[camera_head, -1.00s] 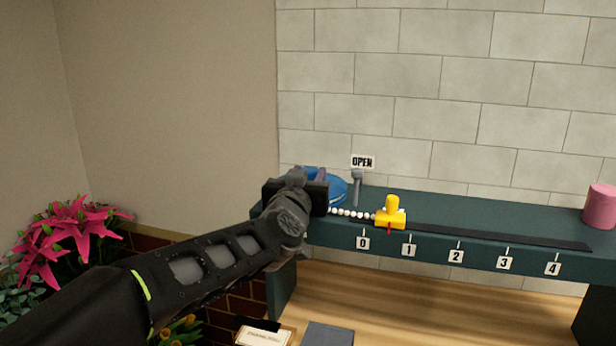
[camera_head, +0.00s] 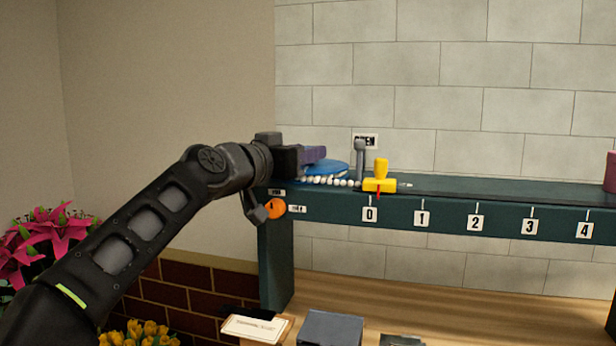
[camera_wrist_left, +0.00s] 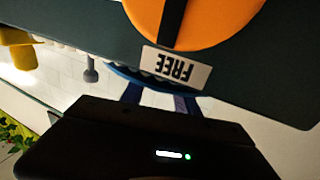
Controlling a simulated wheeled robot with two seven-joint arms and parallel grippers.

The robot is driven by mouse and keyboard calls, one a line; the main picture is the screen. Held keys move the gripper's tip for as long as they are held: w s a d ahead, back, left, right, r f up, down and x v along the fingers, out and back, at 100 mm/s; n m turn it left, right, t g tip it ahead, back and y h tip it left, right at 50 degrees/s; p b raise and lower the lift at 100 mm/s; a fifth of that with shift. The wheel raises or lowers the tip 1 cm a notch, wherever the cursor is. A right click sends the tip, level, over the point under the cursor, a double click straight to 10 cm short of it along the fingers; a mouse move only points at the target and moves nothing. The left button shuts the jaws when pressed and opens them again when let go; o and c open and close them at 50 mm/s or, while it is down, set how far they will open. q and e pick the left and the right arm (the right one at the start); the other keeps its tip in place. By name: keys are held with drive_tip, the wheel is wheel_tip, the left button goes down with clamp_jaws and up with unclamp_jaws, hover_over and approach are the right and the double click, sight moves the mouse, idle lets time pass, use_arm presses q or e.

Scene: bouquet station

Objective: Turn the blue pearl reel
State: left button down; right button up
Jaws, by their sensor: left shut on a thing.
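The blue pearl reel (camera_head: 335,170) lies on the left end of the green shelf, partly hidden by my left gripper (camera_head: 314,155). The gripper is shut at the reel's near side; its exact hold is hidden. In the left wrist view, the gripper's dark body fills the bottom, and a strip of the reel's blue rim (camera_wrist_left: 150,82) shows beyond it. A string of white pearls (camera_head: 340,182) runs from the reel to a yellow slider (camera_head: 379,184). The slider's red pointer is just right of the 0 mark. My right gripper is not in view.
An orange disc (camera_head: 274,208) and a FREE label (camera_wrist_left: 177,67) are on the shelf's front, close to my gripper. A grey post (camera_head: 361,160) stands behind the pearls. A pink cylinder (camera_head: 610,172) is at far right. Marks 0 to 4 line the shelf front (camera_head: 500,238).

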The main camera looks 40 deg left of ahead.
use_arm(q)
drive_tip(key=shift+r, duration=0.1)
drive_tip(key=c, duration=0.9)
unclamp_jaws()
drive_tip(key=s, duration=0.7)
drive_tip(key=shift+s+d+b, duration=0.4)
